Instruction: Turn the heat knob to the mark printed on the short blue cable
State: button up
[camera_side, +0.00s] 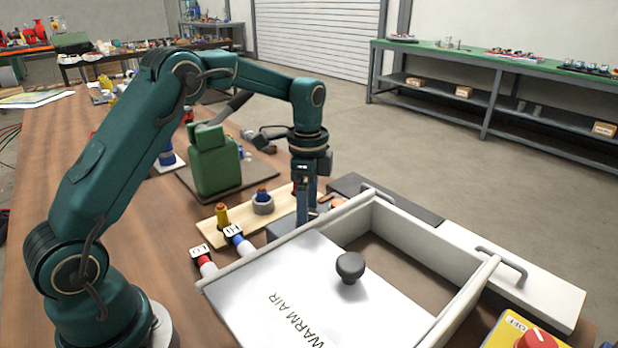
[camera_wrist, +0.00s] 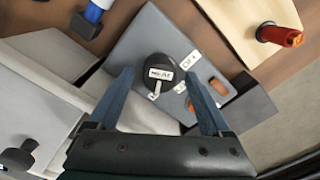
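The heat knob (camera_wrist: 160,68) is black with a white label and a pale pointer. It sits on a grey control box (camera_wrist: 150,36) in the wrist view. My gripper (camera_wrist: 158,76) is open, with one blue finger on each side of the knob; I cannot tell whether they touch it. In the side view my gripper (camera_side: 306,212) points straight down over the box, and the knob is hidden there. The short blue cable (camera_side: 239,241) carries a white tag (camera_side: 232,231) whose mark is too small to read surely. A blue piece (camera_wrist: 95,11) shows in the wrist view.
A red cable (camera_side: 206,264) with its own tag lies beside the blue one. A white tray with a "WARM AIR" panel (camera_side: 285,285) and black knob (camera_side: 350,266) stands in front. A wooden board (camera_side: 240,222) and green can (camera_side: 214,165) stand behind. An orange switch (camera_wrist: 218,86) is near the heat knob.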

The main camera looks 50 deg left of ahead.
jog(key=shift+r, duration=2.55)
